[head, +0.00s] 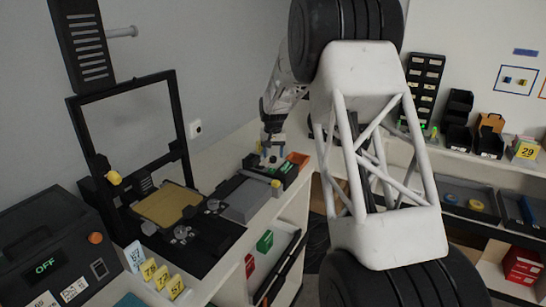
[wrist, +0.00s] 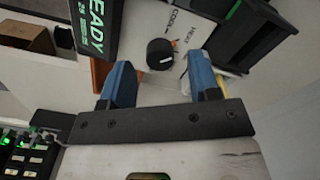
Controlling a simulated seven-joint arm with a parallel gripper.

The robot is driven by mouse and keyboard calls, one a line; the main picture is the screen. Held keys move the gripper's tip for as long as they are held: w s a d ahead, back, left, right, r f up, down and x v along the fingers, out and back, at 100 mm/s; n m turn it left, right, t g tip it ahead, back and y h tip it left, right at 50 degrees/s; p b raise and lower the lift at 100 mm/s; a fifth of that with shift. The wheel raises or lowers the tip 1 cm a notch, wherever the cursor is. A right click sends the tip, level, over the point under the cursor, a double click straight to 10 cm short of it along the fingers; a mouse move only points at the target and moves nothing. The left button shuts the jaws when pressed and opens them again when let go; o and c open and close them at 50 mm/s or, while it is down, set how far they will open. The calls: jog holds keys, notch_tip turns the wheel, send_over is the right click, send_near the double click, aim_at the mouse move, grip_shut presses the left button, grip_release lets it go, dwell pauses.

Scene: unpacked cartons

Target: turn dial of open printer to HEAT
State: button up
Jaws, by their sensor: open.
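In the wrist view a round black dial (wrist: 160,54) with a white pointer mark sits on a pale panel (wrist: 148,18). Lettering beside it reads COOL and what looks like HEAT, with a small orange mark between. I cannot tell exactly where the pointer aims. My gripper (wrist: 159,65) is open, its two blue fingers on either side of the dial in this view, with nothing between them. Contact is not visible. In the head view my gripper (head: 270,161) is over the counter, right of the open-frame printer (head: 72,125); the dial cannot be made out there.
A display reading READY (wrist: 95,25) is beside the dial panel. A grey box (head: 246,200) stands near the printer's yellow bed (head: 165,204). A dark machine showing OFF (head: 40,235) and yellow number cards (head: 160,277) are at front left. Shelves with bins (head: 460,108) stand at right.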

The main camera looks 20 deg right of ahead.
aim_at(273, 158)
notch_tip(273, 158, up, 6)
jog(key=shift+f, duration=0.15)
jog(key=shift+s, duration=0.1)
dwell(0.5)
jog(key=shift+s+r, duration=0.2)
jog(key=shift+r, duration=0.1)
jog(key=s+a+r, duration=0.2)
jog(key=s+r, duration=0.2)
jog(key=s, duration=0.5)
jog(key=s+a+r+n+t, duration=0.15)
jog(key=s+r, duration=0.25)
jog(key=s, duration=0.6)
jog(key=s+a+r, duration=0.2)
jog(key=s+r, duration=0.3)
jog(key=s, duration=0.4)
jog(key=s+a+f, duration=0.1)
jog(key=s+f, duration=0.2)
jog(key=s, duration=1.3)
jog(key=s+a+f+n+t, duration=0.1)
jog(key=s+a+f, duration=0.1)
jog(key=s, duration=1.4)
jog(key=shift+s+a+f, duration=0.3)
jog(key=shift+f, duration=0.1)
